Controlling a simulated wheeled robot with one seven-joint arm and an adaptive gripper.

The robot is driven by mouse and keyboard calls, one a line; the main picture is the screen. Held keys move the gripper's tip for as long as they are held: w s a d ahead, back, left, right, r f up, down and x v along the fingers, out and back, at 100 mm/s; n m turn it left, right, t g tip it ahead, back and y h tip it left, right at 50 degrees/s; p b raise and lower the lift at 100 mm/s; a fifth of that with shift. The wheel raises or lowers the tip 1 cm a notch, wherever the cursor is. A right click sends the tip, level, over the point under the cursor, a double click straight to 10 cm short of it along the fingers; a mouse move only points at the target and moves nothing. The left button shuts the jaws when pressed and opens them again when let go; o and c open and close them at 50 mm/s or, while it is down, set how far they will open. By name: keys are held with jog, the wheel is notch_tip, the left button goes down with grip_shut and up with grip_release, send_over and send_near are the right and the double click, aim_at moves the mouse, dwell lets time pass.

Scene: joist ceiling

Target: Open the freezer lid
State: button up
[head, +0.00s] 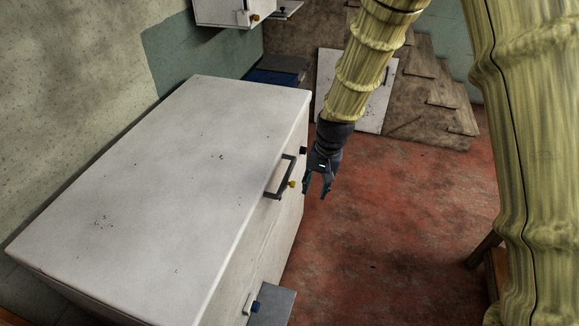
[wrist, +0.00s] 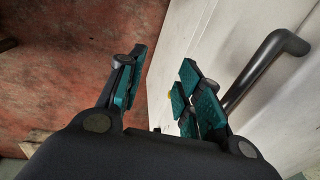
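The freezer is a long white chest with its flat lid (head: 165,180) lying closed on top, in the left half of the head view. A dark bar handle (head: 283,178) is on its front side near the lid edge. The handle also shows in the wrist view (wrist: 262,68), on the right against the white front (wrist: 215,25). My gripper (head: 317,190) hangs beside the handle, to its right in the head view, with fingers pointing down. Its fingers (wrist: 155,95) are apart and nothing is between them. The handle is outside the fingers, close to the right one in the wrist view.
A small grey surface (head: 272,306) juts out by the freezer front at the bottom. Wooden stairs (head: 435,85) and a white panel with a handle (head: 370,112) stand at the back. A white wall cabinet (head: 222,12) hangs above. The red floor (head: 385,220) to the right is mostly clear.

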send_near(288, 171)
jog(key=shift+y, duration=0.3)
jog(key=shift+w+a+f+p, duration=0.15)
jog(key=shift+f+p, duration=0.1)
jog(key=shift+f, duration=1.15)
jog(key=shift+w+a+f+p, duration=0.1)
jog(key=shift+f+p, duration=0.2)
jog(key=shift+f, duration=1.1)
jog(key=shift+w+a+f+p, duration=0.15)
jog(key=shift+f+p, duration=0.1)
jog(key=shift+f, duration=1.15)
jog(key=shift+s, duration=0.15)
grip_shut()
